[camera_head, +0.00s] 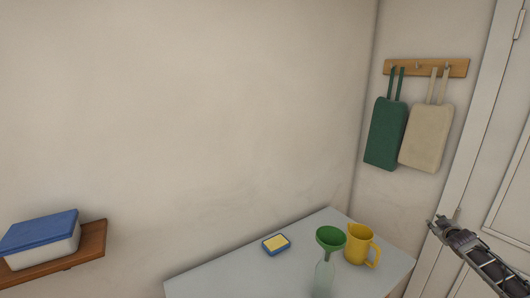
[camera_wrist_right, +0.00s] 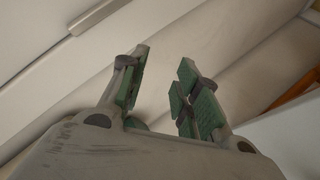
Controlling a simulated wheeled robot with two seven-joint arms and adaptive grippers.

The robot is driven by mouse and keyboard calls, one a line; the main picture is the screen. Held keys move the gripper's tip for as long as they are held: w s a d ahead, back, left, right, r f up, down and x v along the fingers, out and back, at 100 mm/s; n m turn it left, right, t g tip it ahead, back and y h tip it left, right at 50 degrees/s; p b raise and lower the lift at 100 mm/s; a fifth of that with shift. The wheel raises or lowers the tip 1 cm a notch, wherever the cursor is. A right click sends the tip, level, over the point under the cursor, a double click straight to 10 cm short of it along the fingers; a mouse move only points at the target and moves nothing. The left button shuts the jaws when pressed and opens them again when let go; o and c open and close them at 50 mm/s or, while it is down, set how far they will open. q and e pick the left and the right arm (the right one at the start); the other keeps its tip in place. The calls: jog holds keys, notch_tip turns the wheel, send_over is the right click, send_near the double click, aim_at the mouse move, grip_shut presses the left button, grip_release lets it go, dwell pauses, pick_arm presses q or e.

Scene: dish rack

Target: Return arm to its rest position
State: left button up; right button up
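My right gripper (camera_head: 440,225) is at the right edge of the head view, raised in front of the white door and to the right of the grey counter. In the right wrist view its two green-padded fingers (camera_wrist_right: 160,90) stand apart with nothing between them. It is open and touches nothing that I can see. My left gripper and left arm are not in the head view.
A grey counter (camera_head: 225,280) holds a yellow mug (camera_head: 357,245), a bottle (camera_head: 324,278) with a green funnel (camera_head: 330,238), and a sponge (camera_head: 276,244). A shelf (camera_head: 92,245) bears a blue-lidded box (camera_head: 42,240). Bags hang from a rack (camera_head: 425,68). A door (camera_head: 500,150) is right.

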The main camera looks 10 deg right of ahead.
jog(key=s+a+f+n+g+y, duration=0.1)
jog(key=s+a+f, duration=0.3)
jog(key=f, duration=0.9)
jog(key=s+a+f+g, duration=0.2)
jog(key=s+f, duration=0.3)
jog(key=f, duration=0.8)
jog(key=s+a+f+g+y, duration=0.1)
jog(key=s+a+f, duration=0.55)
jog(key=f, duration=0.35)
jog(key=s+a+f+g+y, duration=0.1)
jog(key=s+a+f+g, duration=0.1)
jog(key=s+a+f, duration=0.65)
jog(key=s+a+f+g+y, duration=0.2)
jog(key=s+a+f, duration=1.15)
jog(key=a, duration=0.35)
jog(key=s+a+f+g+y, duration=0.1)
jog(key=s+a+f, duration=0.2)
jog(key=s+a, duration=0.6)
jog(key=s+a+f+g+y+b, duration=0.1)
jog(key=s+a+f, duration=0.2)
jog(key=s+a, duration=0.6)
jog(key=shift+s+a+f+m+y, duration=0.2)
jog(key=shift+s+a+m+y, duration=0.15)
jog(key=shift+a, duration=0.75)
